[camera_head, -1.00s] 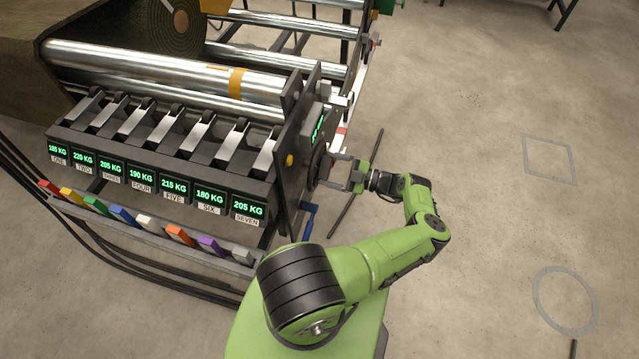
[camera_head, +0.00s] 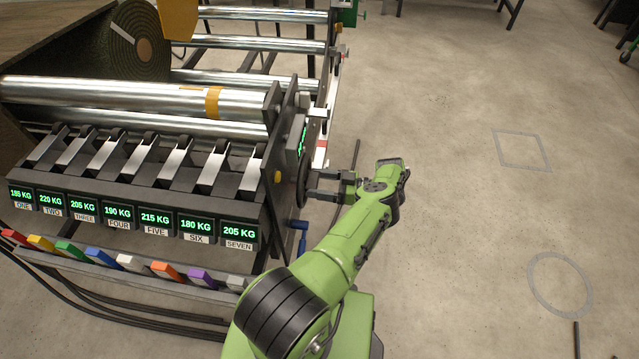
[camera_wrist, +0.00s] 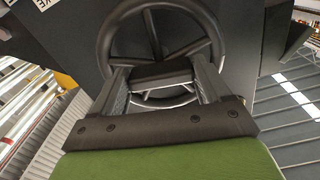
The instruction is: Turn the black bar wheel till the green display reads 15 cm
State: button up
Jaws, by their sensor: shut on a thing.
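The black wheel (camera_wrist: 105,42) has a round rim and spokes and fills the upper middle of the wrist view. In the head view it is seen nearly edge-on (camera_head: 303,180), on the right side plate of the machine. My gripper (camera_wrist: 160,76) is shut on the wheel's dark bar (camera_wrist: 160,70), one finger on each side of it. In the head view my gripper (camera_head: 315,187) reaches the wheel from the right. The green display (camera_head: 302,139) above the wheel is seen at a steep angle, and its reading cannot be made out.
A blue crank handle (camera_head: 302,238) sits just below the wheel. Several weight displays, such as SEVEN (camera_head: 239,233), line the front. Coloured tabs (camera_head: 166,270) run along a rail below. Open concrete floor (camera_head: 450,220) lies to the right.

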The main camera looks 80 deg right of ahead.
jog(key=shift+w+a+f+m, duration=0.15)
jog(key=shift+w+m, duration=0.05)
jog(key=shift+m, duration=0.2)
